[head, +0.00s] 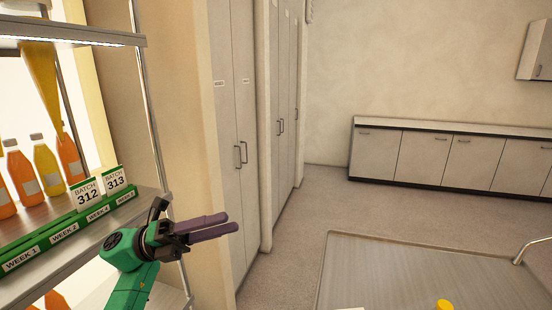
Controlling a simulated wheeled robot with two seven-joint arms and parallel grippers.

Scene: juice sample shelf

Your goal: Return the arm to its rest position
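My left gripper (232,221), on a green arm with dark purple fingers, is in front of the shelf's right end, pointing right toward the tall cabinets. Its fingers lie close together in this view, and nothing shows between them. Whether they are parted in depth is not clear. It is apart from the bottles. My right gripper is out of view.
The shelf (88,240) at left holds orange and yellow juice bottles (48,167), week labels and batch cards 312 (87,194) and 313 (115,181). Tall cabinets (233,120) stand behind. A grey surface (400,275) and a yellow cap (444,305) are lower right. Floor beyond is clear.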

